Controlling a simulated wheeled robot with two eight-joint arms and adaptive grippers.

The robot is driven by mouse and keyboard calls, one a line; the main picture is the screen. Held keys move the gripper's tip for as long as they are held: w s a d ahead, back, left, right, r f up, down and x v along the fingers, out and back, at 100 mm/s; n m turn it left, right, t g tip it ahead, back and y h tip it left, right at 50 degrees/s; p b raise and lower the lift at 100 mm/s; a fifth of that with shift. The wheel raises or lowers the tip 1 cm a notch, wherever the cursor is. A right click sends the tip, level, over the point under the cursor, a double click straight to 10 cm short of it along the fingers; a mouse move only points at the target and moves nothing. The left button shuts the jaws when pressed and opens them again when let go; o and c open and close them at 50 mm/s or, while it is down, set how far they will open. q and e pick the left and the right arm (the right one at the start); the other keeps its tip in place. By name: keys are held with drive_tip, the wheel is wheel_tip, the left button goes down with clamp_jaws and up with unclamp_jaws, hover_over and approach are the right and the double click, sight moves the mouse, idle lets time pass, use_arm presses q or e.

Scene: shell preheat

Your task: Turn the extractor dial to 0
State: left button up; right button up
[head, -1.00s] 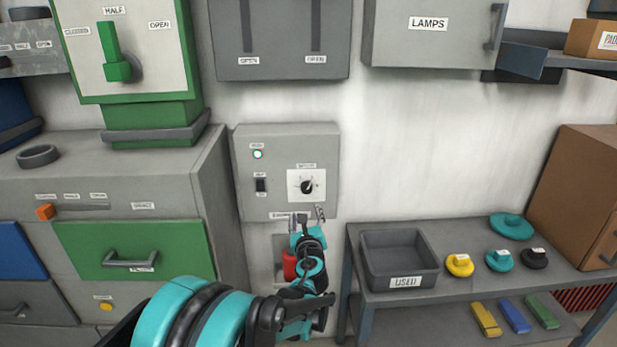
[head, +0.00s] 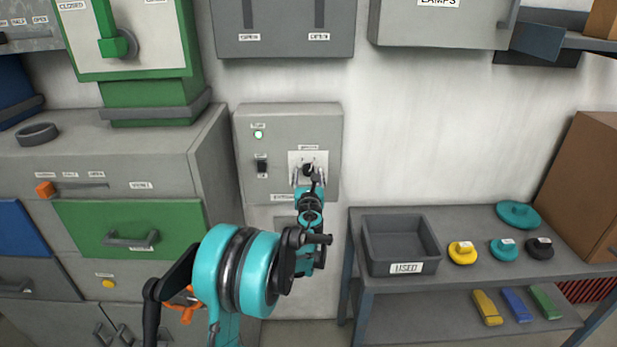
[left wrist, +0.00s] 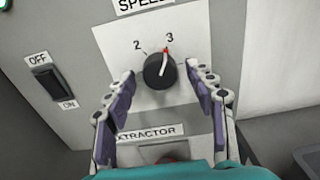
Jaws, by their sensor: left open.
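The extractor dial (left wrist: 159,71) is a black round knob on a white plate of the grey extractor box (head: 246,195). In the left wrist view its white pointer with a red tip is turned toward the 3 mark, and a 2 shows to the left. The label above reads SPEED. My left gripper (left wrist: 161,100) is open, its two purple-padded fingers on either side of and below the dial, with a gap to it. In the head view the left gripper (head: 309,174) covers part of the dial. The 0 mark is not visible. My right gripper is not in view.
An OFF/ON rocker switch (left wrist: 50,85) sits left of the dial, and a lit green lamp (head: 258,135) is above it. A shelf (head: 455,270) to the right holds a grey USED bin (head: 388,262) and several coloured discs. Bare wall lies right of the box.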

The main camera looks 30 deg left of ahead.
use_arm(q)
drive_tip(key=c, duration=1.2)
drive_tip(key=shift+o, duration=0.2)
